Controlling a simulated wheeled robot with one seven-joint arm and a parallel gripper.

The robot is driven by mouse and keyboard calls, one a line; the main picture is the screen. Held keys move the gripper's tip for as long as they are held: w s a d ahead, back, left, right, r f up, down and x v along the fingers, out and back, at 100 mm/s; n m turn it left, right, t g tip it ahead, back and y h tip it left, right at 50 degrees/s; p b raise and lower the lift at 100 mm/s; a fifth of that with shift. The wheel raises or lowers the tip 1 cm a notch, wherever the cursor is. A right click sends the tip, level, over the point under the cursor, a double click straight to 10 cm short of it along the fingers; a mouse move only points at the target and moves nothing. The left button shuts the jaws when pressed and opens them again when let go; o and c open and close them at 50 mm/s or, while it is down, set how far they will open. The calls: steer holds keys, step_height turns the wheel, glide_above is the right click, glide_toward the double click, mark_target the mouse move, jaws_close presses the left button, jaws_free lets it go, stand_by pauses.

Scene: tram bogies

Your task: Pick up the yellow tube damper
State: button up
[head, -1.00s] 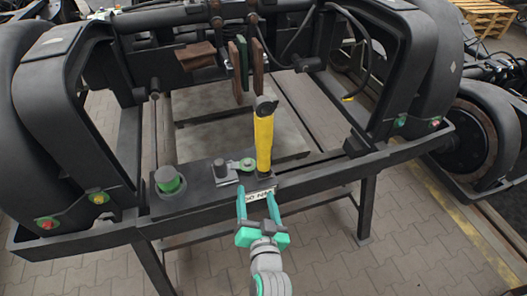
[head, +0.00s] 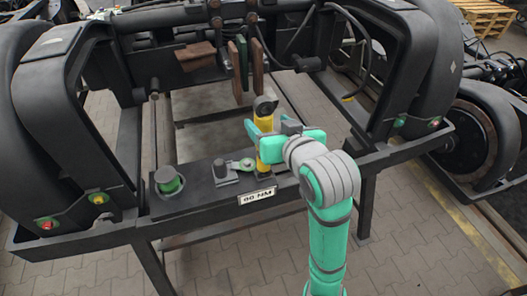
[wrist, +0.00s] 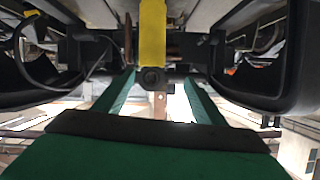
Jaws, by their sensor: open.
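The yellow tube damper (head: 264,123) stands upright on the dark front beam (head: 215,203) in the head view, with a black end at its top. My open gripper (head: 267,131) is at its upper half, with one finger left of the tube and the other side partly hidden behind my wrist. The gripper covers part of the tube's middle. In the wrist view the damper (wrist: 152,35) shows between the two green fingers (wrist: 158,90), with a dark eye end and visible room on both sides. Whether a finger touches the tube I cannot tell.
On the beam left of the damper are a small lever part with a green ring (head: 240,165) and a black knob with a green band (head: 168,181). A "60 NM" label (head: 257,196) is on the front. Dark bogie frames (head: 420,70) rise on both sides.

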mark_target(264, 110)
steer(key=shift+n+g+h, duration=0.3)
steer(key=shift+n+h, duration=0.1)
steer(key=shift+h, duration=0.1)
steer(key=shift+w+d+r+x, duration=0.15)
steer(key=shift+r+x, duration=0.05)
steer(key=shift+x, duration=1.25)
steer(key=shift+w+d+r+x, duration=0.15)
steer(key=shift+d+r+x, duration=0.05)
steer(key=shift+x, duration=1.2)
steer(key=shift+w+d+r+x, duration=0.15)
steer(key=shift+w+r+x, duration=0.05)
steer(key=shift+x, duration=1.25)
steer(key=shift+r, duration=0.1)
jaws_close()
